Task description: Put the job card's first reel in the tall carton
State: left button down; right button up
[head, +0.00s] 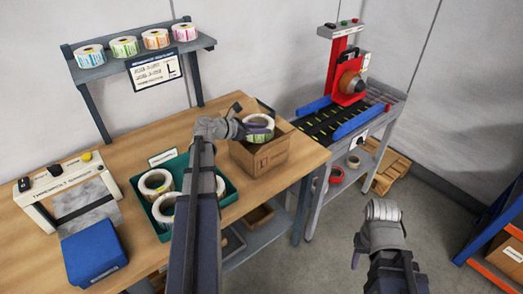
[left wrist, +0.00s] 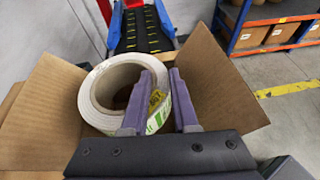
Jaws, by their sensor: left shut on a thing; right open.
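My left gripper (head: 246,131) is shut on the wall of a white label reel (head: 260,121) with a green and yellow printed label. The purple fingers (left wrist: 165,105) pinch the reel's near right side. I cannot tell whether the reel touches the carton's bottom. The job card (head: 155,70), also marked "L", hangs below the shelf; its small text is unreadable. My right gripper (head: 358,256) is open and empty, over the floor.
A green tray (head: 228,190) holds several white reels left of the carton. Several coloured reels stand on the raised shelf (head: 95,72). A blue box (head: 92,252) and a white device (head: 40,208) are at left. The red machine (head: 345,75) with a conveyor stands behind the carton.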

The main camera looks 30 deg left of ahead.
aim_at(261, 142)
pick_arm(q)
jog(key=shift+f+b, duration=2.55)
jog(key=shift+f, duration=0.65)
jog(key=shift+f+b, duration=0.6)
jog(key=c, duration=1)
grip_release()
jog(key=shift+o, duration=0.2)
